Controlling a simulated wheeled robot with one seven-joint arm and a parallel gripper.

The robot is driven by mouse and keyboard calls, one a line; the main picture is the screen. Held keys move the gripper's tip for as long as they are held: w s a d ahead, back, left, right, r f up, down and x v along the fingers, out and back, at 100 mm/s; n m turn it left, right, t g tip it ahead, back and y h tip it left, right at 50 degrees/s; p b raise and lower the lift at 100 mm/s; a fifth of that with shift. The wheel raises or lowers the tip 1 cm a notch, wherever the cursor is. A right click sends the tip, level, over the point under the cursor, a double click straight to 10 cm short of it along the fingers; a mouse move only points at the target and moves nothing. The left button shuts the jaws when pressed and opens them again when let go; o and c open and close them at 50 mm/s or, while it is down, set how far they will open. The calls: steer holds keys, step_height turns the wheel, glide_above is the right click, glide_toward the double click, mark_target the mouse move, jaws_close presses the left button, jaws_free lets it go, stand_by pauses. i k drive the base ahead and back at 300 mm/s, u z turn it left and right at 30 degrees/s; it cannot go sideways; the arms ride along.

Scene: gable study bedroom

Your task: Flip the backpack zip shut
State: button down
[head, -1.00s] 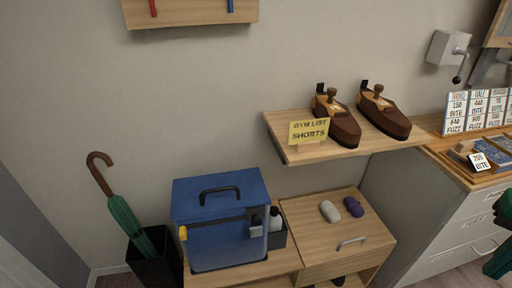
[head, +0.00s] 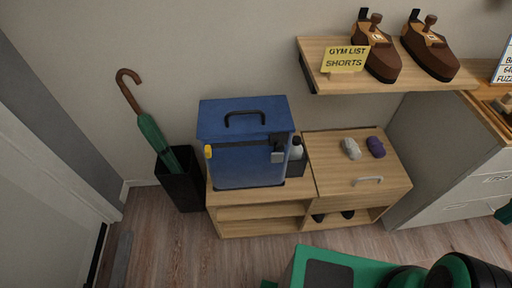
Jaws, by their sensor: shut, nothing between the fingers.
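The blue backpack (head: 246,172), boxy and upright, stands on the left part of a low wooden bench. A dark handle (head: 245,114) is on its top. A dark band crosses its front below the lid, with a small yellow tab (head: 208,152) at the left end and a black and grey clip (head: 278,156) at the right. The tab may be the zip pull; I cannot tell how far the zip is closed. My gripper is not in view. Green and black parts of my own body show at the bottom and right edge, apart from the backpack.
A wooden bench (head: 262,228) carries a bottle (head: 296,149) beside the backpack and grey and purple rolls (head: 376,147) to the right. A black bin (head: 181,186) with a green umbrella stands left. A shelf (head: 326,78) with shoes overhangs at right.

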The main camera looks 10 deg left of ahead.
mark_target(207, 148)
steer(key=u, duration=1.1)
steer(key=k, duration=0.9)
steer(key=u, duration=0.65)
steer(key=i, duration=0.95)
steer(key=u, duration=0.05)
